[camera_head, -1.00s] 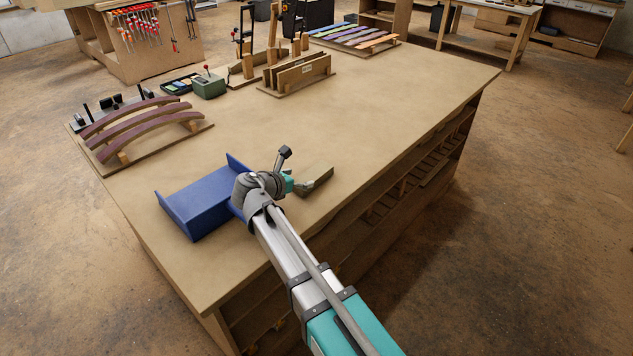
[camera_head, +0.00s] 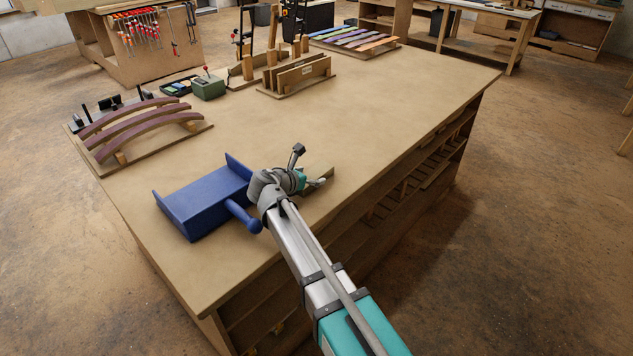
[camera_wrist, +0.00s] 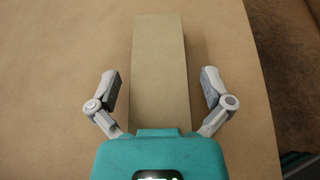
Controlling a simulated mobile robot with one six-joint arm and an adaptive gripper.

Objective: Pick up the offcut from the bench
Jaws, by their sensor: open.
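The offcut (camera_wrist: 159,75) is a plain tan block lying on the bench (camera_wrist: 60,60). In the wrist view it runs lengthwise between the two fingers of my gripper (camera_wrist: 159,92), with a gap on each side. My gripper is open and empty, above the near part of the offcut. In the head view my gripper (camera_head: 316,182) hides most of the offcut, and only a strip of it (camera_head: 322,174) shows past my wrist. The height of my fingers above the bench cannot be told.
A blue tray-like holder (camera_head: 205,200) with a blue handle (camera_head: 243,216) stands left of my wrist. Curved purple strips (camera_head: 135,125) on a form sit at the left. A wooden rack (camera_head: 297,75) and green box (camera_head: 208,87) stand farther back. The bench's right half is clear.

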